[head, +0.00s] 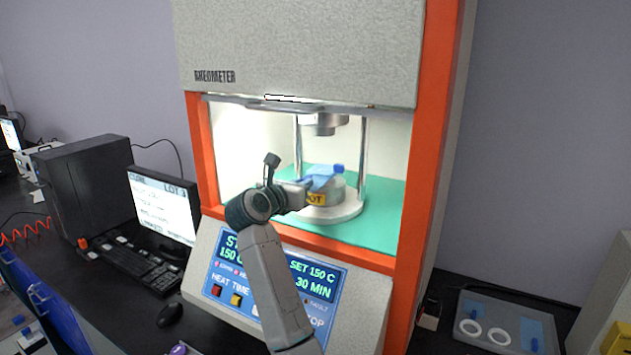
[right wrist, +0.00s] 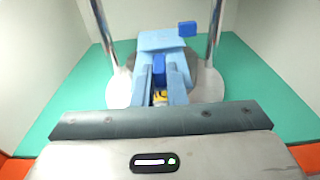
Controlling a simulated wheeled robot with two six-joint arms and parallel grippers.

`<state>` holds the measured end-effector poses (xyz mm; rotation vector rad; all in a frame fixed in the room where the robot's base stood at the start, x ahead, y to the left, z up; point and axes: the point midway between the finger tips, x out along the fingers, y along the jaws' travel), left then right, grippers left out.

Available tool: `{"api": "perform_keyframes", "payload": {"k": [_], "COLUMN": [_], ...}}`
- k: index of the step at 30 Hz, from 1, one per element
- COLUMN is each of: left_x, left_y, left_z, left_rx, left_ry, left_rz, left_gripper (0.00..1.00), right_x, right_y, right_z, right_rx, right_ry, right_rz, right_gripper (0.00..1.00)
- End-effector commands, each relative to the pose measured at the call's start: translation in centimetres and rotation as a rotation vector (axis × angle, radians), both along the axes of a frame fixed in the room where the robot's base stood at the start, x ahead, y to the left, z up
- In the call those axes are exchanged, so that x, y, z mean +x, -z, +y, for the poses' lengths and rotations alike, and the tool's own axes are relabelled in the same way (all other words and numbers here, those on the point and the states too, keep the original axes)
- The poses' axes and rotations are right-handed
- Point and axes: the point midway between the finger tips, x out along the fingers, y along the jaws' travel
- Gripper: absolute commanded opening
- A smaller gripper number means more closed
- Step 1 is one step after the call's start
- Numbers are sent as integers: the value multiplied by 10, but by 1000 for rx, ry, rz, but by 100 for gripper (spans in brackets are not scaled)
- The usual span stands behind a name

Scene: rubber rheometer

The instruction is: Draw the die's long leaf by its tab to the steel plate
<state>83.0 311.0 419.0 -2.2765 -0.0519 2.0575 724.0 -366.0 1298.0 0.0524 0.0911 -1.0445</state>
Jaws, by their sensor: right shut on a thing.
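The die (head: 334,194) sits on a pale round base (head: 345,212) inside the rheometer chamber, under the upper platen (head: 325,122). A light blue leaf (head: 318,180) lies on top of it, also in the right wrist view (right wrist: 165,40). One darker blue tab (right wrist: 187,29) stands at its far right. Another blue tab (right wrist: 158,62) shows between the fingers of my right gripper (right wrist: 159,78). My right gripper (head: 302,193) reaches into the chamber and is shut on this nearer tab. Which leaf it belongs to is unclear. My left gripper is out of view.
Two steel posts (head: 363,150) stand beside the die, and an orange frame (head: 420,210) edges the chamber. A yellow HOT label (head: 315,198) is at the die's front.

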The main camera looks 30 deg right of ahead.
Motion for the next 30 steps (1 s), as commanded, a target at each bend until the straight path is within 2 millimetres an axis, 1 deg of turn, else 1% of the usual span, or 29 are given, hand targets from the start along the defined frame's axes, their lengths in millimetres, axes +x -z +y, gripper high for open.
{"api": "perform_keyframes", "payload": {"k": [3, 15, 24, 30], "left_x": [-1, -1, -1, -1], "left_y": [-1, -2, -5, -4], "left_z": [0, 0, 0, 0], "left_rx": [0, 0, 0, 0], "left_ry": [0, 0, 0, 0], "left_rz": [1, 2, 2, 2], "left_gripper": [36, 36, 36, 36], "right_x": [0, 0, 0, 0], "right_y": [-5, -7, -17, -17], "right_z": [0, 0, 0, 2], "right_rx": [0, -1, 0, 1], "right_ry": [0, 0, 0, -1], "right_rz": [-1, -1, -1, -1], "right_gripper": [0, 0, 0, 0]}}
